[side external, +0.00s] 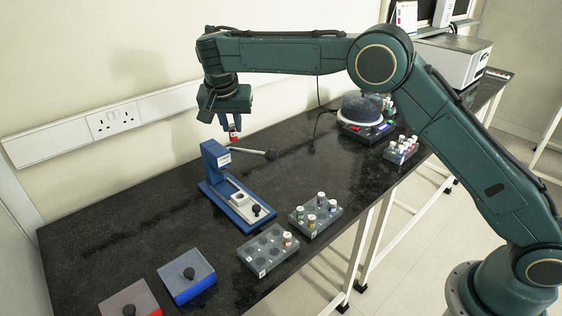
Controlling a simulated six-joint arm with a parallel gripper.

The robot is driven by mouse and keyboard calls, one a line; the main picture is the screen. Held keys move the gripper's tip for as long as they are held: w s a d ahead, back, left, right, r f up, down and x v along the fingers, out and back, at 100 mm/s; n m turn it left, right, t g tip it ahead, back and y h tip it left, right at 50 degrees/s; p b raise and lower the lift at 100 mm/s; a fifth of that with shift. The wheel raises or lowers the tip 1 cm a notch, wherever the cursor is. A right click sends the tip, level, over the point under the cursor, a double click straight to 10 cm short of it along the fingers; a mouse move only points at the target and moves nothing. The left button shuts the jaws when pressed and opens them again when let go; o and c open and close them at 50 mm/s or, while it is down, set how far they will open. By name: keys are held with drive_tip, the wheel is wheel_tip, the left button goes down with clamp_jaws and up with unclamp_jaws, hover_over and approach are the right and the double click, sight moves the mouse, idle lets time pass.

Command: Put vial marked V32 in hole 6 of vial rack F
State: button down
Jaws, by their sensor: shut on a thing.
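My gripper (232,130) is shut on a small vial (233,138) with a red band and a pale label. It holds the vial upright in the air, above and behind the blue press; the mark on the vial is too small to read. A grey vial rack (249,254) near the front edge has several empty holes and one vial (287,239) at its right side. A second grey rack (327,226) to its right holds several vials. A third rack (390,154) with several vials stands farther back. I cannot read the rack letters or hole numbers.
The blue press (218,196) with its long lever (250,151) stands below my gripper. A round-topped device (362,107) is at the back. A blue box (186,284) and a red-and-grey box (115,305) lie at the front left. The black bench (120,215) is clear at left.

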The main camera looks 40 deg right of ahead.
drive_tip(key=shift+s+f, duration=0.1)
drive_tip(key=shift+f, duration=0.05)
drive_tip(key=shift+s+f, duration=0.25)
drive_tip(key=shift+f, duration=0.15)
drive_tip(key=s+f, duration=1.4)
drive_tip(key=s, duration=0.1)
drive_tip(key=shift+s+a, duration=0.15)
drive_tip(key=shift+a, duration=0.1)
drive_tip(key=shift+f, duration=0.15)
drive_tip(key=shift+f, duration=1.7)
drive_tip(key=shift+f, duration=1.15)
idle(1.5)
drive_tip(key=c, duration=0.9)
unclamp_jaws()
